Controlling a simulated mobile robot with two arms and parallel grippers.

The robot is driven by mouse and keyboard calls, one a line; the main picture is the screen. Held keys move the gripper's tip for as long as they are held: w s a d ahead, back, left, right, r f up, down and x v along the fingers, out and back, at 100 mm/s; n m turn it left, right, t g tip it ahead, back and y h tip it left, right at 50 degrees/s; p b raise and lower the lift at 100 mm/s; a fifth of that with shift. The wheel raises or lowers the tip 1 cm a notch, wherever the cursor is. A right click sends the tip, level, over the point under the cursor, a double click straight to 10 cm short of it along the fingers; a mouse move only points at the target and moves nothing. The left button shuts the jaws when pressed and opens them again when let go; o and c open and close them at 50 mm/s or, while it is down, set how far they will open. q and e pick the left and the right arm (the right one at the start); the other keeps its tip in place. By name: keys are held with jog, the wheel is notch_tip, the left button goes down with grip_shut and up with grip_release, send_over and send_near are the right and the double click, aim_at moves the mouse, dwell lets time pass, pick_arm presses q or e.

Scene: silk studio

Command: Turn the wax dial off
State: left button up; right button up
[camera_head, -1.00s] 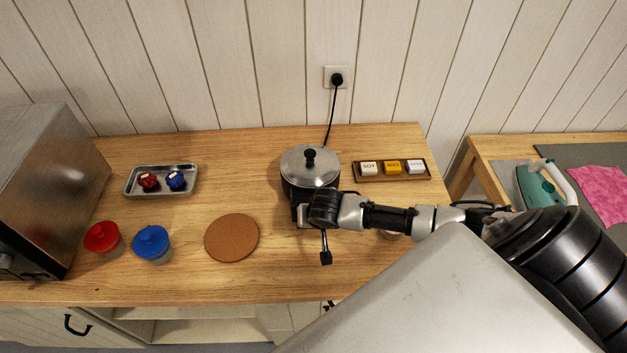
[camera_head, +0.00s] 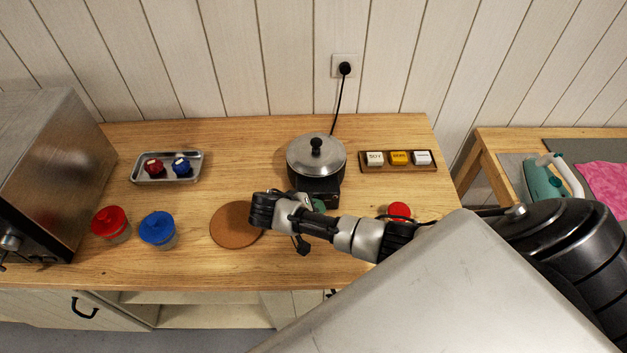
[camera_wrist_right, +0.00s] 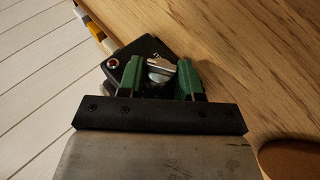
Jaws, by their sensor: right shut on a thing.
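The wax warmer (camera_head: 318,187) is a black base under a pot with a metal lid (camera_head: 316,152). Its silver dial (camera_wrist_right: 160,67) shows in the right wrist view, beside a small red lamp (camera_wrist_right: 113,63). My right gripper (camera_wrist_right: 160,76) has its two green fingers on either side of the dial and is shut on it. In the head view its green fingers (camera_head: 319,205) reach the front of the base, and my wrist partly hides them. The dial itself is hidden there. I cannot read any off mark. My left gripper is not in view.
A cork mat (camera_head: 232,228) lies left of the warmer, partly under my wrist. Red-lidded (camera_head: 110,222) and blue-lidded (camera_head: 158,228) jars and a metal tray (camera_head: 139,176) stand further left. A labelled block rack (camera_head: 370,168) is right. A black cord (camera_head: 338,105) runs to the wall socket.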

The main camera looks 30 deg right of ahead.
jog(key=h, duration=0.1)
jog(key=g+h+b, duration=0.1)
jog(key=n+h, duration=0.1)
jog(key=h, duration=0.1)
jog(key=shift+w+a+f, duration=0.15)
jog(key=shift+a+f, duration=0.05)
jog(key=shift+f, duration=0.05)
jog(key=shift+f+n+g+h+b, duration=0.1)
jog(key=shift+n+g+h+b, duration=0.55)
jog(key=shift+h, duration=0.85)
jog(key=shift+w, duration=0.15)
jog(key=o, duration=0.9)
